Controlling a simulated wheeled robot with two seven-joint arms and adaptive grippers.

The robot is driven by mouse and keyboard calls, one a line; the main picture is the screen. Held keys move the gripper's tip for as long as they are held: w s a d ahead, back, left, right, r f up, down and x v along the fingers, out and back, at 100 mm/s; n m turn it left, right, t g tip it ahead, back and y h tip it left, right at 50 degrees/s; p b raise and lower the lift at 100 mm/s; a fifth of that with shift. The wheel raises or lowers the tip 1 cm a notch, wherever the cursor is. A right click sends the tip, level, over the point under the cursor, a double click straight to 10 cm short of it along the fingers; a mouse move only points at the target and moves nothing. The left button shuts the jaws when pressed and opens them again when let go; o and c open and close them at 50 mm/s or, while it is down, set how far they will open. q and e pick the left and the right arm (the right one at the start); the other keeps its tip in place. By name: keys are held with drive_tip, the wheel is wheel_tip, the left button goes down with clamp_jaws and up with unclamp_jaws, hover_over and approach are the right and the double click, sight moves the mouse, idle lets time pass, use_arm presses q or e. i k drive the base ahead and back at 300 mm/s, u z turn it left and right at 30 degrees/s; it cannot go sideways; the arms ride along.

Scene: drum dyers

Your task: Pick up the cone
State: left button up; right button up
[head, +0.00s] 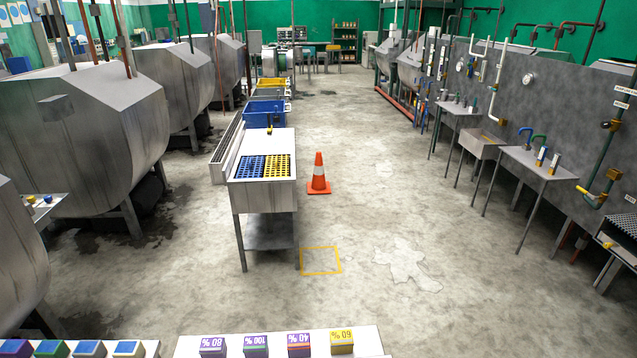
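Neither of my grippers shows in the head view.
The metal table (265,193) with blue and yellow grids stands left of the cone. A yellow square outline (321,247) marks the floor in front. A near white table (220,340) holds labelled blocks. Large steel drums (85,105) line the left. The right floor is open.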

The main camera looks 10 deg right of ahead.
sight(318, 186)
drive_tip(key=z, duration=3.05)
drive_tip(key=i, duration=2.15)
drive_tip(key=u, duration=2.8)
drive_tip(key=i, duration=3.15)
